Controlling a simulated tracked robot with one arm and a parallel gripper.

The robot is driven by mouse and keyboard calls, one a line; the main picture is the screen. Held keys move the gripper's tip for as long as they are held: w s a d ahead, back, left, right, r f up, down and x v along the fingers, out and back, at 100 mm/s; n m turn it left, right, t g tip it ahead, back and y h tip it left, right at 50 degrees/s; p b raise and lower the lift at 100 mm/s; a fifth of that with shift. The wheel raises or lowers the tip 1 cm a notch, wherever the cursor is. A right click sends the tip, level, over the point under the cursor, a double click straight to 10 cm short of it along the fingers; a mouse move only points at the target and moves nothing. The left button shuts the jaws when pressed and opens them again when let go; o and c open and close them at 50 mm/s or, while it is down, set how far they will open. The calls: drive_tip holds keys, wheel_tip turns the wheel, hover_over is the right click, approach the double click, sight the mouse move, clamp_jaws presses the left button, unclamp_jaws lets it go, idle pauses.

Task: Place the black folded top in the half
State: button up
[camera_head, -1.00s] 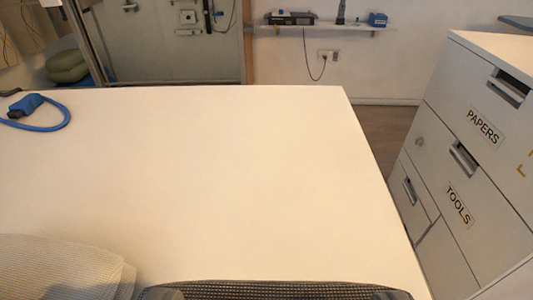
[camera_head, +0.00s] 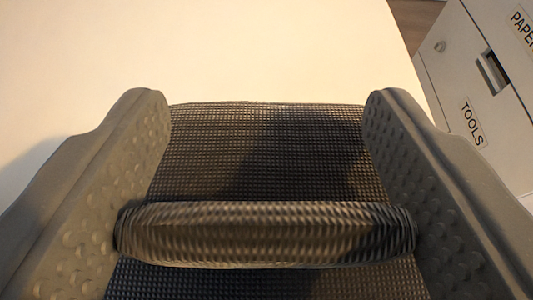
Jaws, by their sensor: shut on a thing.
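The black folded top (camera_head: 265,150) fills the lower middle of the view, a dark, waffle-textured cloth with a thick fold running across it. My gripper (camera_head: 267,232) is shut on the top, with one grey, dimpled finger at its left and one at its right, both against the ends of the thick fold. The near end of the top runs out of the bottom of the frame. I cannot tell whether its underside touches the white table.
The white table top (camera_head: 220,45) is clear beyond the top. At the right stands a white drawer chest (camera_head: 462,60), with a drawer labelled TOOLS (camera_head: 473,123) and part of a PAPERS label (camera_head: 522,27) showing. A strip of floor shows between table and chest.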

wheel_tip(320, 180, down, 2)
drive_tip(key=shift+f, duration=0.2)
drive_tip(key=shift+r, duration=0.1)
drive_tip(key=o, duration=1)
drive_tip(key=shift+o, duration=0.2)
